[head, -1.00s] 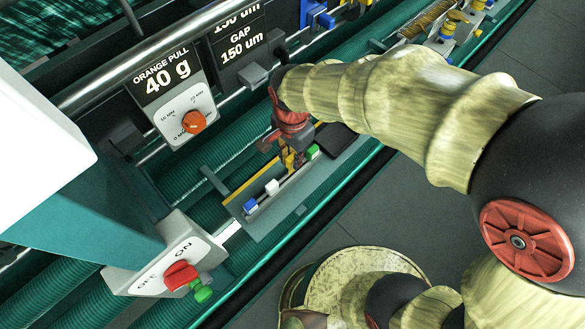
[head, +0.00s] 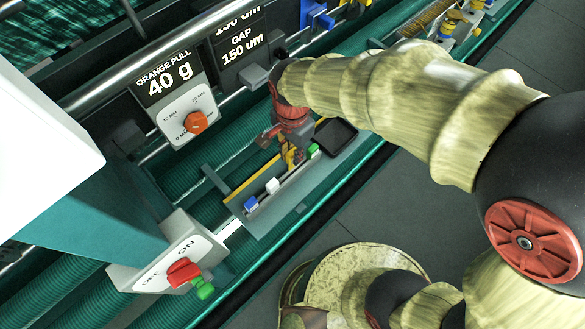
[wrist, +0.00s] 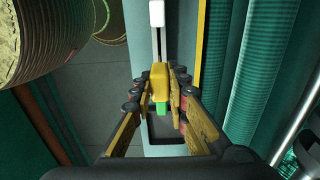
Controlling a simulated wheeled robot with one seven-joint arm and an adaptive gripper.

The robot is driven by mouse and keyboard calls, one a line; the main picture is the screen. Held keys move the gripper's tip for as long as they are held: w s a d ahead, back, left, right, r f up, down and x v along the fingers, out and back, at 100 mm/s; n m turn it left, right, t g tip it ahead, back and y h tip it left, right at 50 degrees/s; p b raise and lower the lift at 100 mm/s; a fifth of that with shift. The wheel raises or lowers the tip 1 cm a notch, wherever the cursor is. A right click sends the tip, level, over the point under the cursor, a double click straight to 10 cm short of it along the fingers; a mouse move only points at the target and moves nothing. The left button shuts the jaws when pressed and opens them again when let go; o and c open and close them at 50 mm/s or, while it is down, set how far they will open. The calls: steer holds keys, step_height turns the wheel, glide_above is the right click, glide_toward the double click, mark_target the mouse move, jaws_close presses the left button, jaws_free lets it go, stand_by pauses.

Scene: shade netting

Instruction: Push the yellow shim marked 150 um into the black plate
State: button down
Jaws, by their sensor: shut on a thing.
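The yellow shim (wrist: 159,76) stands in the rack between my fingers in the wrist view. My gripper (wrist: 160,92) points down over the rack, its fingers closed in on the yellow shim from both sides. In the head view my gripper (head: 291,157) hides most of that shim. No 150 um marking is readable on it. A black square piece with a raised rim (head: 336,135) lies at the right end of the rack; I cannot tell if it is the black plate. A sign (head: 242,50) reads GAP 150 um.
The rack (head: 268,224) also holds a blue block (head: 251,203), a white block (head: 272,185) and a green block (head: 313,150). An orange dial (head: 195,123) is behind it under a 40 g sign. A red ON/OFF switch (head: 184,272) is at lower left.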

steer(key=shift+r+p, duration=1.25)
steer(key=shift+r, duration=0.75)
steer(key=shift+f, duration=0.1)
